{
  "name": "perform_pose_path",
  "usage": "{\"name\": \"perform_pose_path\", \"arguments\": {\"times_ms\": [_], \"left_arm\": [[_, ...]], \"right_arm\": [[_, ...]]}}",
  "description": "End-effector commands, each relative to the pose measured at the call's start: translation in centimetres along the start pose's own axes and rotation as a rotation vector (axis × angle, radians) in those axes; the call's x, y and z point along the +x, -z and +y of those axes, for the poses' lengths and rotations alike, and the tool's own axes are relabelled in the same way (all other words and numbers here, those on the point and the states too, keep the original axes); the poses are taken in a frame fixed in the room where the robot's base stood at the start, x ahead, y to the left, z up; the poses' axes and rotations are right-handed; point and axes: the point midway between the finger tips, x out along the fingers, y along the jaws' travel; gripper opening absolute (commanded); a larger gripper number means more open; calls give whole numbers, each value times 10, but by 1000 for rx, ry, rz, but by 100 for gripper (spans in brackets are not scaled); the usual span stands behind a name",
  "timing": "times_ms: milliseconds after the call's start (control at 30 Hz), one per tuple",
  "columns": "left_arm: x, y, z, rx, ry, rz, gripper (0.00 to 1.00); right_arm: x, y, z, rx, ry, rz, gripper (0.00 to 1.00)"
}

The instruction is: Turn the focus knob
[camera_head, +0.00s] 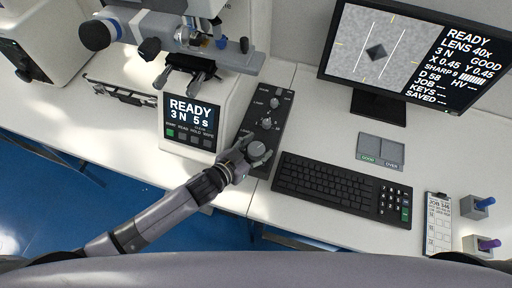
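A dark control panel (270,105) stands on the bench between the hardness tester (205,105) and the keyboard. It carries several round knobs; their labels are too small to read surely. My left gripper (252,152) is at the panel's near end, with its fingers on either side of the large grey knob (257,148). Whether they press on the knob or stand just off it cannot be told. The monitor (405,55) shows a dark diamond mark between two white lines, with "READY", "LENS 40x", "GOOD" and "SHARP 9". My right gripper is not in view.
The keyboard (335,186) lies close to the right of the panel. The tester's small screen (190,112) reads "READY 3 N 5 s". A tray marked GOOD and OVER (381,151), a clipboard (438,225) and two small holders (474,207) lie further right.

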Motion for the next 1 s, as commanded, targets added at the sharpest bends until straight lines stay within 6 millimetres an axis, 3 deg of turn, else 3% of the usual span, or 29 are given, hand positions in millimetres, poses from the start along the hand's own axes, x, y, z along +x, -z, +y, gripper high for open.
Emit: {"name": "perform_pose_path", "arguments": {"times_ms": [133, 533, 1000], "left_arm": [[0, 0, 0, 0, 0, -1, 64], [-10, -2, 0, -1, 1, -4, 64], [-101, -2, 1, 0, 0, -4, 64]], "right_arm": [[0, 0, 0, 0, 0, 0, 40], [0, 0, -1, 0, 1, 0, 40], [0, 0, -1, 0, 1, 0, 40]]}}
